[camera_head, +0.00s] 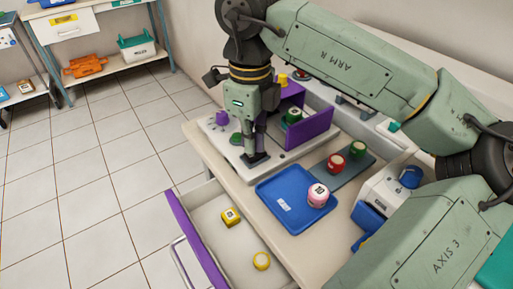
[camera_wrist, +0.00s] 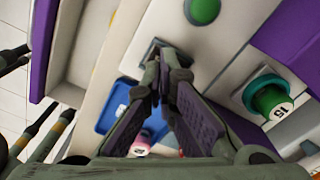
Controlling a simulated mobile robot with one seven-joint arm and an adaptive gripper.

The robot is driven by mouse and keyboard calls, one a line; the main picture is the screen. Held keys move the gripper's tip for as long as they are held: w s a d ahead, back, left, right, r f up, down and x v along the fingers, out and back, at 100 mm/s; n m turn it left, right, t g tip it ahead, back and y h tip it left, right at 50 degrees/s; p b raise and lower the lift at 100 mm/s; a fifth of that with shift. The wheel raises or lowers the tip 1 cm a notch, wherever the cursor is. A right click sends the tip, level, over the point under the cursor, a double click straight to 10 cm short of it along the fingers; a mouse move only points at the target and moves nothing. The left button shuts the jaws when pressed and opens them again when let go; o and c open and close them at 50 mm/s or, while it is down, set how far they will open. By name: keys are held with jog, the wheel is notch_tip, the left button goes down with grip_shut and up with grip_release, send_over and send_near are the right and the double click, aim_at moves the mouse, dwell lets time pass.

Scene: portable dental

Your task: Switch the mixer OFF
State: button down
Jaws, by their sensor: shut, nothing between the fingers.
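A white-topped unit with purple panels, which appears to be the mixer, stands on the table (camera_head: 205,128) below my arm. A flat green round button (camera_head: 236,138) is on its top; it also shows in the wrist view (camera_wrist: 204,10). A dark square part (camera_head: 262,156), perhaps a switch, sits near its front edge. My gripper (camera_head: 254,155) points down, shut and empty, with its tips at or just above this dark part. In the wrist view the fingertips (camera_wrist: 166,62) overlap the part, so I cannot tell contact or the switch's position. A green jar (camera_head: 294,115) stands inside the purple panels.
A blue tray (camera_head: 270,198) holds a pink jar (camera_head: 318,195). Red (camera_head: 336,162) and green (camera_head: 358,150) jars stand on a grey-blue plate beside it. An open drawer (camera_head: 208,197) with a purple front holds two yellow items. Tiled floor at left is free.

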jog(key=shift+r+p, duration=1.65)
jog(key=shift+r, duration=1.25)
